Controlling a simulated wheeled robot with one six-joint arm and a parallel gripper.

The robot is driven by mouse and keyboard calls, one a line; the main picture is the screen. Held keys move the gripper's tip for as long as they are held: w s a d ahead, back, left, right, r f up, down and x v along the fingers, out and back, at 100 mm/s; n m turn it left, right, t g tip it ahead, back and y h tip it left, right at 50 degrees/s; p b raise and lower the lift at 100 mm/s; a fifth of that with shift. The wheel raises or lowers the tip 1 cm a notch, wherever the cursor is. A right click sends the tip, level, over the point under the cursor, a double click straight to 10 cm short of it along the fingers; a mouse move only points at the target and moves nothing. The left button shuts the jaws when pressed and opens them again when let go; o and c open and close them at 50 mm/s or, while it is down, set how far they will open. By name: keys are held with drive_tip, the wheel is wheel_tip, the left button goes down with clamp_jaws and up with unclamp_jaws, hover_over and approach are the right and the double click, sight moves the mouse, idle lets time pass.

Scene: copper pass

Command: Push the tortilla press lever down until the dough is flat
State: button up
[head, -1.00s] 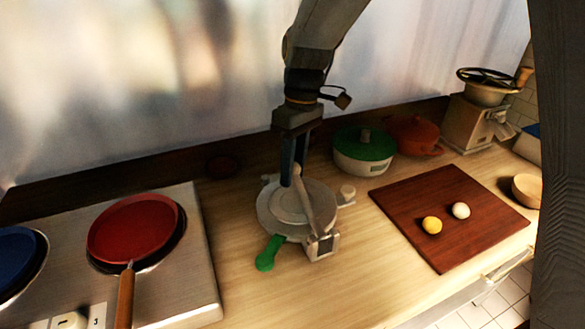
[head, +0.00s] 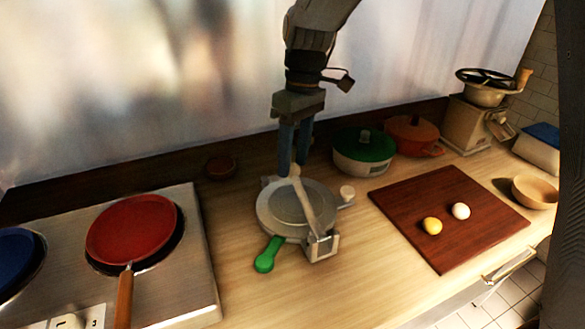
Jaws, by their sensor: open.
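The grey round tortilla press (head: 278,212) stands on the wooden counter, its plates lying flat one on the other. Its pale lever (head: 308,205) lies low across the top, from the bracket at the front right towards the back. A green handle (head: 268,255) sticks out at the front left. No dough shows; the space between the plates is hidden. My gripper (head: 293,172) points down above the back of the press, open, with a narrow gap between its blue-grey fingers. The fingertips are close to the lever's far end; I cannot tell whether they touch it. Nothing is held.
A stove with a red pan (head: 132,230) and a blue pan (head: 16,260) is at left. A green-lidded pot (head: 363,152) and an orange pot (head: 415,136) stand behind right. A brown board (head: 440,235) holds a yellow ball (head: 432,225) and a white ball (head: 461,211). The front counter is clear.

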drive_tip(key=shift+w+d+r+b, duration=0.1)
drive_tip(key=shift+w+r+b, duration=0.05)
drive_tip(key=shift+r, duration=0.7)
drive_tip(key=shift+w+d+r+b, duration=0.1)
drive_tip(key=shift+r+b, duration=0.05)
drive_tip(key=shift+r, duration=0.65)
drive_tip(key=shift+w+d+r+b, duration=0.1)
drive_tip(key=shift+w+r+b, duration=0.05)
drive_tip(key=shift+r, duration=0.7)
